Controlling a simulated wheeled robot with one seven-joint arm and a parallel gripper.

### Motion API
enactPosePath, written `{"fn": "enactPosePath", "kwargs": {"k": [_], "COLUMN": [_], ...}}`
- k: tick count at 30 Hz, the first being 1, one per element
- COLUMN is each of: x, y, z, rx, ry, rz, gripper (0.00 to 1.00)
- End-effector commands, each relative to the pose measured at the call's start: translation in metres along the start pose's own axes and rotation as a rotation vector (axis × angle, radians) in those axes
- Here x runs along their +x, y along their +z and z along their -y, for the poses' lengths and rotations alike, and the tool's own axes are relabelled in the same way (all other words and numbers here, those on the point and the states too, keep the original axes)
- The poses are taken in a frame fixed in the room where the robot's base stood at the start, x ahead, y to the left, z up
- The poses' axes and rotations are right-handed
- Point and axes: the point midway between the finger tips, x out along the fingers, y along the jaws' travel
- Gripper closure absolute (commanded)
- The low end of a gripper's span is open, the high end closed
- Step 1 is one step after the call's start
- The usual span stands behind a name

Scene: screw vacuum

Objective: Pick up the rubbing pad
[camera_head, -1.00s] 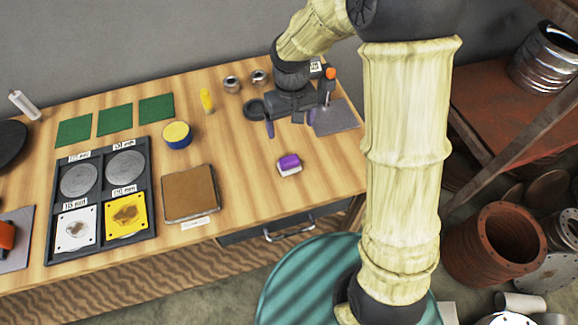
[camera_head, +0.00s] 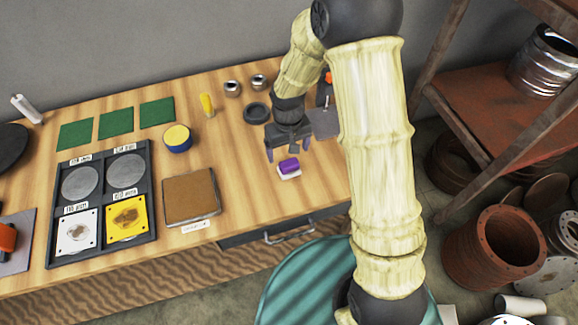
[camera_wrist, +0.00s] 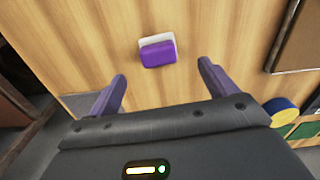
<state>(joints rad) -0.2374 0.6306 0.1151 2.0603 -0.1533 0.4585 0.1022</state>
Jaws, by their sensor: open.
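The rubbing pad looks like a small block with a purple top (camera_head: 289,165) and a white base, lying on the wooden table near its front edge. In the wrist view the pad (camera_wrist: 158,52) lies ahead of my gripper, roughly between the lines of the two fingers. My gripper (camera_head: 288,152) is open and empty, just behind and above the pad in the head view. In the wrist view its two purple fingers (camera_wrist: 163,75) are spread wide and do not touch the pad. How high they are above the table is hard to tell.
Left of the pad lies a brown square board (camera_head: 190,196), then a dark tray (camera_head: 101,204) with discs and plates. A yellow-topped round tin (camera_head: 178,138) and a dark ring (camera_head: 257,112) stand behind. The wood around the pad is clear.

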Motion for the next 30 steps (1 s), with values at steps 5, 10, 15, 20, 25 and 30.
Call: {"fn": "enactPosePath", "kwargs": {"k": [5,10,15,20,25,30], "x": [0.025,0.03,0.029,0.034,0.052,0.073], "y": [0.001,0.0,0.0,0.0,-0.002,-0.002], "z": [0.0,0.0,0.0,-0.001,-0.003,-0.003], "rx": [0.0,0.0,0.0,0.0,0.0,0.0], "ry": [0.0,0.0,0.0,0.0,0.0,0.0], "rz": [0.003,0.0,0.0,0.001,0.004,0.002], "gripper": [0.15,0.15,0.15,0.15,0.15,0.15]}}
